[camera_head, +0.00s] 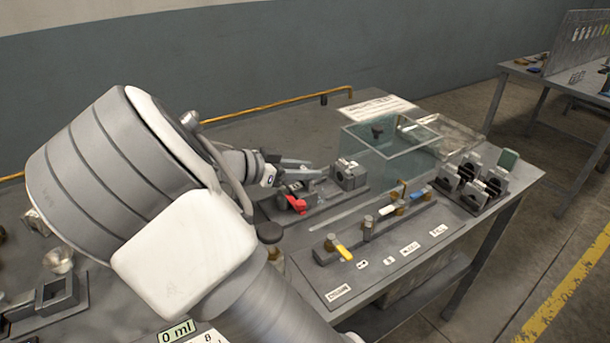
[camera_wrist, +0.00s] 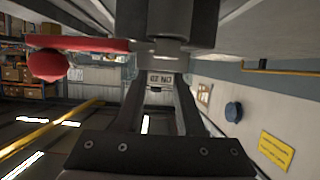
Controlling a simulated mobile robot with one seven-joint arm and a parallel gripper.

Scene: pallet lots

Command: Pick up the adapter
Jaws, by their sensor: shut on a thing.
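My gripper (camera_head: 322,173) reaches in from the left over the bench, its two dark fingers pointing right. A grey block with a white label, which looks like the adapter (camera_head: 349,177), is at the fingertips. In the wrist view the fingers (camera_wrist: 160,88) close on this labelled adapter (camera_wrist: 160,77), whose print is too blurred to read. My gripper is shut on it. A red-handled valve (camera_head: 296,204) is just below the fingers in the head view, and its red handle (camera_wrist: 78,44) shows in the wrist view. I cannot tell whether the adapter touches the base plate.
A clear box (camera_head: 390,150) stands right behind the adapter. Valves with yellow (camera_head: 343,252), white and blue handles line the front panel. Several similar grey blocks (camera_head: 478,180) stand at the right edge. A yellow pipe (camera_head: 290,101) runs along the back.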

